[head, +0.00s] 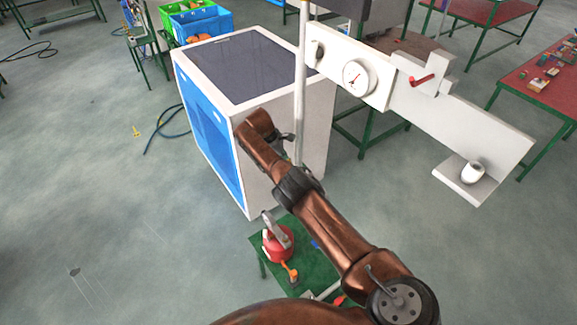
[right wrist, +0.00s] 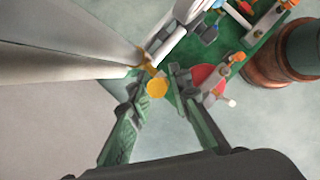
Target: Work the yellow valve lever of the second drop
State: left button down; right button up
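In the right wrist view a yellow lever piece (right wrist: 150,69) sits at the end of a pale pipe (right wrist: 65,69), with a round yellow part (right wrist: 157,88) just below it. My right gripper (right wrist: 157,80) is open. The round yellow part lies between its fingertips in the picture, with gaps on both sides; I cannot tell the depth between them. In the head view my right arm hides the yellow lever and most of that gripper. My left gripper is not in view.
A white and blue cabinet (head: 325,112) stands behind my arm. A small green table (head: 318,274) holds a red device (head: 277,246) with an orange lever (head: 291,274). A white panel with a gauge (head: 358,77) and a red lever (head: 422,80) is at upper right. The left floor is mostly clear.

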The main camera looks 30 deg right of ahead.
jog(key=shift+o, duration=1.2)
jog(key=shift+w, duration=0.1)
jog(key=shift+r, duration=0.1)
jog(key=v, duration=1.1)
jog(key=shift+r, duration=0.4)
jog(key=shift+a, duration=0.2)
